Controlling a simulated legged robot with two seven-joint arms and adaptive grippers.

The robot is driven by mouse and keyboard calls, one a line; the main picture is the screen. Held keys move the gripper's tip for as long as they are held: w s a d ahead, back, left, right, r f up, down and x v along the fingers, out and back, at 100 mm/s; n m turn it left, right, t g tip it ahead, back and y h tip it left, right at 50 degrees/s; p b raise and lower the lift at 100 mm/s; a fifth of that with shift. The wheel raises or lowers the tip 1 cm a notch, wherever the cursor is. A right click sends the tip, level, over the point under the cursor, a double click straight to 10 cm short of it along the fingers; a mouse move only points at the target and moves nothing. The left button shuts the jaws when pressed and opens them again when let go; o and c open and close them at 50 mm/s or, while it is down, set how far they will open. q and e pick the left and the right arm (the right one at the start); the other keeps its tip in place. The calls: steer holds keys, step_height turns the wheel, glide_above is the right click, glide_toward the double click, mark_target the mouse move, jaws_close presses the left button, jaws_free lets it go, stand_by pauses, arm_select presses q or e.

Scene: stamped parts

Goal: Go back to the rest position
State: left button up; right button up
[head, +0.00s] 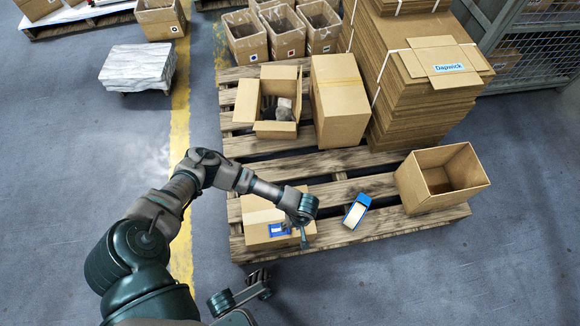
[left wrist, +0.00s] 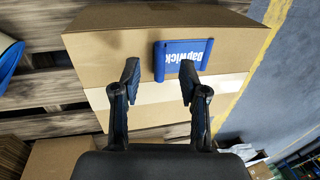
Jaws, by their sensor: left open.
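My left gripper (head: 304,232) hangs over the front right part of a closed cardboard box (head: 262,212) on the pallet. The left wrist view shows its two fingers (left wrist: 160,80) spread apart with nothing between them. A blue "Dapwick" piece (left wrist: 184,58) lies on the box's face just ahead of the fingers. The blue piece also shows in the head view (head: 279,229). Whether the fingers touch the box cannot be told. My right gripper (head: 262,284) is low at the bottom of the head view, off the pallet's front edge. Its jaw opening is unclear.
The wooden pallet (head: 335,162) also carries an open empty box (head: 412,188), a blue and white item (head: 356,211), an open box with grey parts (head: 248,100), a tall closed box (head: 340,100) and stacked cardboard (head: 420,90). The floor at left is largely clear.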

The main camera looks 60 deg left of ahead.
arm_select(q)
steer(key=v, duration=0.9)
steer(key=shift+d, duration=0.1)
